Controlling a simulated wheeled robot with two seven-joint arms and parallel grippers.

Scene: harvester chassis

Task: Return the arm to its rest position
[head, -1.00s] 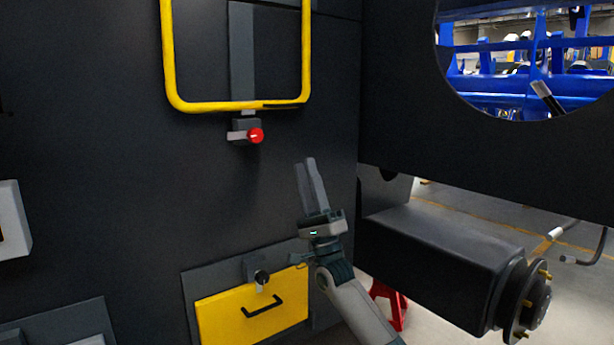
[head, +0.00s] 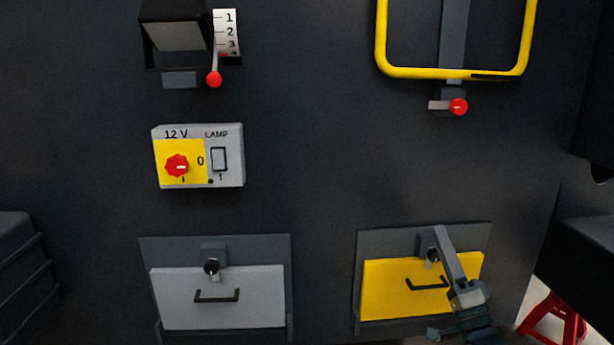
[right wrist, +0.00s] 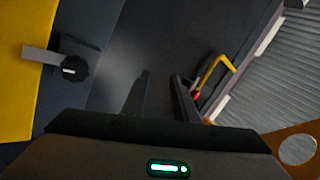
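My right gripper (head: 448,254) points up in front of the right half of the yellow drawer (head: 382,291) in the head view and hides part of it. In the right wrist view the two fingers of this gripper (right wrist: 162,95) stand apart with nothing between them, so it is open and empty. The yellow drawer (right wrist: 22,85) also shows at the left of that view, with its dark latch knob (right wrist: 75,67) near the fingers. I cannot tell whether the gripper touches the panel. My left gripper is in neither view.
A yellow hoop handle (head: 450,73) with a red-knobbed latch (head: 457,106) is above my right gripper. A grey drawer (head: 222,312), a 12 V lamp switch box (head: 226,181) and a red-tipped lever (head: 214,79) are to the left. A red stand (head: 545,320) is at lower right.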

